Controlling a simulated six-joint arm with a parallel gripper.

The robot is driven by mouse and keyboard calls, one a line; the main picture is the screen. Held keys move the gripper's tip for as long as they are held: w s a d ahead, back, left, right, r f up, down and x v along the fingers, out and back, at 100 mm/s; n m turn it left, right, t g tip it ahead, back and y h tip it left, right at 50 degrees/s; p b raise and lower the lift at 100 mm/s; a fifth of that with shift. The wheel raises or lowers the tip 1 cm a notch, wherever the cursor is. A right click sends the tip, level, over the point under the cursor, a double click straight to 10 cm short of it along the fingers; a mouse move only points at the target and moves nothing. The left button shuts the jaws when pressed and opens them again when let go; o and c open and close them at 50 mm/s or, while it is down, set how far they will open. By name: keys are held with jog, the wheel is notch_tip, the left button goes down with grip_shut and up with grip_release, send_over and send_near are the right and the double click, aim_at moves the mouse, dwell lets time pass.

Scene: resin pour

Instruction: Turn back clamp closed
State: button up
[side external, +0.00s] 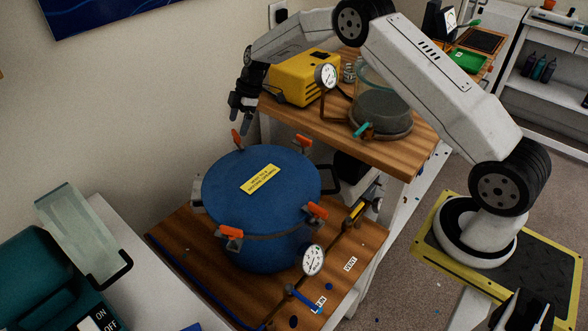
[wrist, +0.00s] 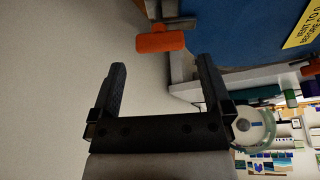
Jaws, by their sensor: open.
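A blue pressure pot (side external: 262,195) with a yellow label on its lid stands on the wooden bench. Orange-handled clamps sit around its rim. The back clamp (side external: 237,138) at the far left of the rim has its orange handle standing up at a slant. My gripper (side external: 240,112) hangs just above this clamp, open and empty, pointing down. In the wrist view, an orange clamp handle (wrist: 160,42) lies ahead of my gripper (wrist: 162,65), between the lines of its two fingers and apart from them. The blue lid (wrist: 235,30) fills the upper right there.
Other orange clamps sit at the back right (side external: 304,141), front right (side external: 317,210) and front left (side external: 231,233). A yellow pump unit (side external: 303,78) and glass chamber (side external: 382,105) stand on the shelf behind. The wall (side external: 130,100) is close behind the pot. A gauge (side external: 313,260) is in front.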

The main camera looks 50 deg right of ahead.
jog(key=v, duration=0.4)
jog(key=shift+s+d+r, duration=0.1)
jog(key=shift+r, duration=0.2)
jog(key=shift+s, duration=0.1)
jog(key=s+a+r+m+h, duration=0.1)
jog(key=s+m, duration=0.5)
jog(key=s, duration=1)
jog(key=s+a+r+m+t+h, duration=0.1)
jog(key=s+a+m+h, duration=0.2)
jog(key=s+m, duration=0.4)
jog(key=s, duration=0.8)
jog(key=shift+s+a+r+m, duration=0.3)
jog(key=shift+s+a, duration=0.1)
jog(key=shift+w, duration=0.1)
